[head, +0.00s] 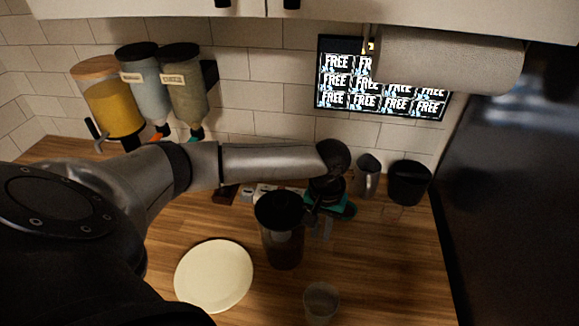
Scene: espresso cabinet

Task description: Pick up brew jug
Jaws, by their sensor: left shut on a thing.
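The brew jug (284,247) is a dark, see-through jug with a black top, standing upright on the wooden counter in the middle of the head view. My left arm reaches in from the left above it, with the wrist bent down behind and to the right of the jug. My left gripper (316,222) is at the jug's right side, by its handle, and is shut on it. The handle is mostly hidden by the gripper. I cannot tell whether the jug's base touches the counter. My right gripper is not in view.
A pale plate (213,276) lies left of the jug, and a clear glass (321,301) stands in front. A grey pitcher (367,177) and a black container (408,184) stand behind right. Dispensers (112,106) are at back left. The counter right of the glass is clear.

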